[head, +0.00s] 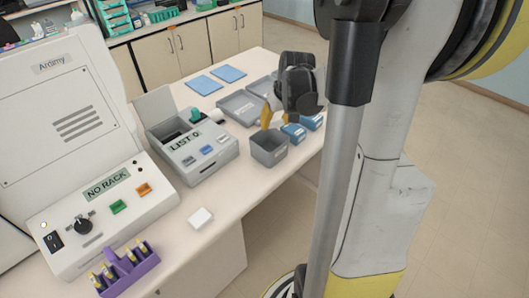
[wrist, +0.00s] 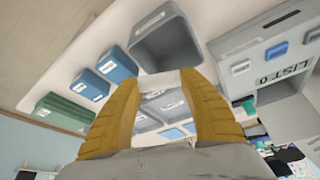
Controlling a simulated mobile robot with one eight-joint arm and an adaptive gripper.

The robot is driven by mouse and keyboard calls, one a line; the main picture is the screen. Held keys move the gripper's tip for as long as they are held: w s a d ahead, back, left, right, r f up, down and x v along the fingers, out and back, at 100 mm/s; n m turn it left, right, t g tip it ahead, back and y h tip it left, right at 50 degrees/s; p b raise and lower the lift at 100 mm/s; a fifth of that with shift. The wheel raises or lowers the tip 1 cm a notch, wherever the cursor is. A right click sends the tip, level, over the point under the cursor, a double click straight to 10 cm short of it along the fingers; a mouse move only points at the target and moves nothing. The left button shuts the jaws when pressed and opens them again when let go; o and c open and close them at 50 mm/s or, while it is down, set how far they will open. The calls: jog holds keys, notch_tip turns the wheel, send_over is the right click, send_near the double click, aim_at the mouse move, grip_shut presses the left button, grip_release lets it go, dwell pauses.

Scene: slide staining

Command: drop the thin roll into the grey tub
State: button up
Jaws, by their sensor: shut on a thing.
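My gripper (wrist: 160,86) is shut on a small white piece, the thin roll (wrist: 158,86), which spans between its yellow fingertips in the wrist view. In the head view my gripper (head: 272,118) points down just above the grey tub (head: 268,152), and I cannot make out the roll there. The tub is open-topped and stands on the bench. In the wrist view the tub (wrist: 166,45) lies just beyond the fingertips, and the part of its inside that shows looks empty. The roll appears apart from the tub.
Blue bins (head: 293,132) stand close to the right of the tub. A grey device reading "LIST 0" (head: 202,158) stands to its left. Shallow grey trays (head: 240,107) and blue mats (head: 229,74) lie behind. A purple rack (head: 130,270) and a white block (head: 200,218) are nearer.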

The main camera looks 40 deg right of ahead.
aim_at(275, 133)
notch_tip(275, 133, down, 5)
jog(key=b, duration=0.3)
jog(key=shift+r, duration=0.1)
jog(key=o, duration=0.8)
jog(key=v, duration=1.2)
jog(key=shift+a, duration=0.1)
